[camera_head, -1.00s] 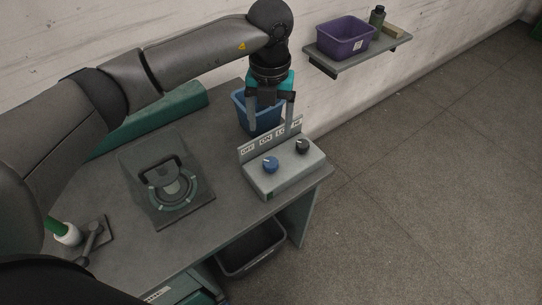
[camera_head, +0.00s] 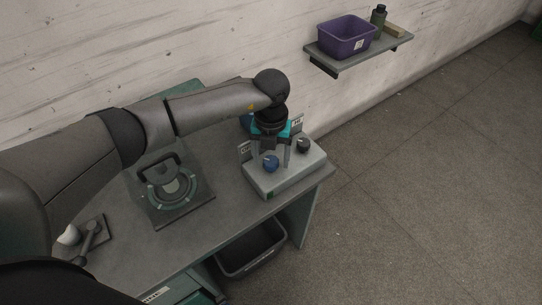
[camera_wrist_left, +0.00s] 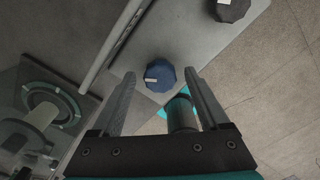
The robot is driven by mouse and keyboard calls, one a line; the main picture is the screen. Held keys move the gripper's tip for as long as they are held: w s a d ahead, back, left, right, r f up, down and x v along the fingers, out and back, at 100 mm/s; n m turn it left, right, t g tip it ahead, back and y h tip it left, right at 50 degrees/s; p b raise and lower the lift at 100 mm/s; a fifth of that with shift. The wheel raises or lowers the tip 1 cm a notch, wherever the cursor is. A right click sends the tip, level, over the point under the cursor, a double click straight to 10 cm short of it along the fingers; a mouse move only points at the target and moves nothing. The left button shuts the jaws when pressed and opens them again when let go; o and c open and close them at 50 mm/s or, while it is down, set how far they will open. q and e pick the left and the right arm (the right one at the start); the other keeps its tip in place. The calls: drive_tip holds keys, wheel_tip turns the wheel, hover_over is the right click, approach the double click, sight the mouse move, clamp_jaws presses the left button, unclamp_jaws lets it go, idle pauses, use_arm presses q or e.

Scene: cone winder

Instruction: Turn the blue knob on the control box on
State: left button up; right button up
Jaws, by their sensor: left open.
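The control box (camera_head: 286,182) is a light grey box on the workbench, with an upright label plate along its back. Its blue knob (camera_head: 271,163) sits on the left of the top face, and a black knob (camera_head: 303,145) on the right. My left gripper (camera_head: 272,157) is open, pointing down over the box at the blue knob. In the left wrist view the blue knob (camera_wrist_left: 161,75) lies between the two fingertips, with a gap on each side. A white mark shows on its left side. My gripper hides much of the label plate. My right gripper is not in view.
A dark fixture with a round ring and handle (camera_head: 171,187) stands left of the box. A wall shelf holds a purple bin (camera_head: 346,37). A grey bin (camera_head: 250,250) sits below the bench. Floor at right is clear.

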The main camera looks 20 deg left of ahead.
use_arm(q)
drive_tip(key=shift+c, duration=0.3)
clamp_jaws()
